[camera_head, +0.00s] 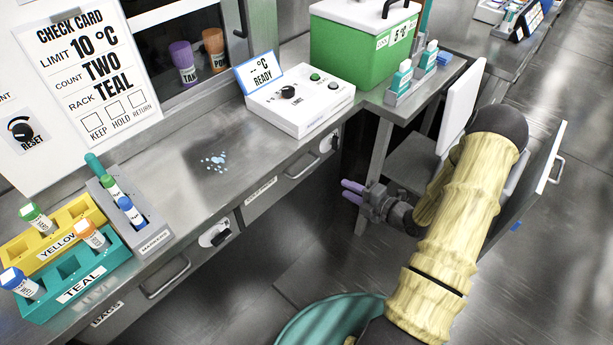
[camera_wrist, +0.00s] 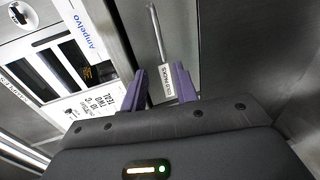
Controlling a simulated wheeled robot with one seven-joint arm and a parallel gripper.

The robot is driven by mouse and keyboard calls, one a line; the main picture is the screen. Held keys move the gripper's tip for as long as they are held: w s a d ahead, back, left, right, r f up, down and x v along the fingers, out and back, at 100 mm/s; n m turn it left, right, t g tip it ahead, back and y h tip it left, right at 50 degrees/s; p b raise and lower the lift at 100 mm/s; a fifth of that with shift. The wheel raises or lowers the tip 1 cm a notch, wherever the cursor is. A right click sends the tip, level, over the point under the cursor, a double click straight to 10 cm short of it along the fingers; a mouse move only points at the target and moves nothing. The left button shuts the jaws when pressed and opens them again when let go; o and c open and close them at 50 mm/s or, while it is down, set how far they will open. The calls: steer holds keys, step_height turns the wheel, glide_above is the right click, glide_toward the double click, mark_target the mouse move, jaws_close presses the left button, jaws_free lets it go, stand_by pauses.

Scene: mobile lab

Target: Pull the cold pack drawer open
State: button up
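The cold pack drawer (camera_head: 280,184) is a grey front under the counter's edge, with a bar handle (camera_head: 302,168) and a small white label (camera_head: 261,191). It looks shut. My gripper (camera_head: 347,190) is right of the drawer in the head view, its two purple fingers pointing left toward it, apart from the handle. In the wrist view my gripper (camera_wrist: 162,84) is open and empty. The "cold packs" label (camera_wrist: 167,82) shows between the fingertips, and the handle (camera_wrist: 158,38) runs up from there. Depth between fingers and handle is hard to judge.
The counter (camera_head: 200,135) above holds a white control box (camera_head: 300,102), a green cooler (camera_head: 350,50) and teal (camera_head: 95,262) and yellow (camera_head: 45,238) racks. A bags drawer (camera_head: 150,285) lies left. An open door panel (camera_head: 540,165) stands right. The floor before the drawers is clear.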

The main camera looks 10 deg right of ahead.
mark_target(306, 168)
steer(key=shift+w, duration=0.1)
steer(key=x, duration=1.7)
steer(key=shift+w+a, duration=0.15)
steer(key=shift+c, duration=0.4)
jaws_close()
